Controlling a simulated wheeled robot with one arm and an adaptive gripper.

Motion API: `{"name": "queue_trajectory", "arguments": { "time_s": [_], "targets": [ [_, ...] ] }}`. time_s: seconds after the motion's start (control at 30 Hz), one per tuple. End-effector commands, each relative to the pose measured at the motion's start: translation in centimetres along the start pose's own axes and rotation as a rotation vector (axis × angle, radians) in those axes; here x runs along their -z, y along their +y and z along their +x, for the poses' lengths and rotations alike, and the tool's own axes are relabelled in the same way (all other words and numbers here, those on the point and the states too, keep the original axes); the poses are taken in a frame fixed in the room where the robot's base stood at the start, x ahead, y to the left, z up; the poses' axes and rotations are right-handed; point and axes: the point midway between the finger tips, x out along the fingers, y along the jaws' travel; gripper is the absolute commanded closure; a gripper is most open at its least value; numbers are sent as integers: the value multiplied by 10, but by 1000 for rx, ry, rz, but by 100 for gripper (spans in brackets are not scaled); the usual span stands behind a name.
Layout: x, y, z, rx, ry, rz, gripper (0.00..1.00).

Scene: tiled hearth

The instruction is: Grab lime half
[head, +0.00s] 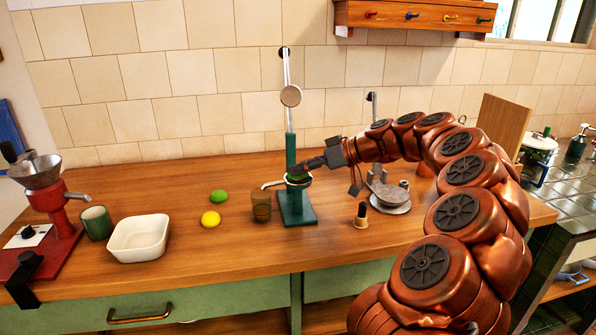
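A green lime piece (219,197) lies on the wooden counter, just behind a yellow lemon piece (210,219). I cannot tell whether each is a half or whole. Another green, lime-like shape (297,179) shows at the cup of the green upright press (291,205). My gripper (303,171) reaches in from the right, with its dark fingers right at that cup, over or touching the green shape. The fingers partly hide it, and I cannot tell whether they are open or closed on it.
A brown glass (261,206) stands left of the press. A white dish (139,238), green cup (96,223) and red grinder (52,205) are at left. A metal device (388,196) and small dark-topped bottle (361,215) stand below my arm. The front middle counter is clear.

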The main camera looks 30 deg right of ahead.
Motion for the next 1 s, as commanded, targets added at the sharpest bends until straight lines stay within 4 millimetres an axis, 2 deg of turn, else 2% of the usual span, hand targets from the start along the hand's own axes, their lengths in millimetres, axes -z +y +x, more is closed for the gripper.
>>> {"name": "queue_trajectory", "arguments": {
  "time_s": [0.03,0.3,0.57,1.0],
  "targets": [
    [0,0,0,0,0,0,53],
    [0,0,0,0,0,0,79],
    [2,-1,-1,0,0,-1,79],
    [28,-8,-14,-1,1,-1,79]
  ]
}}
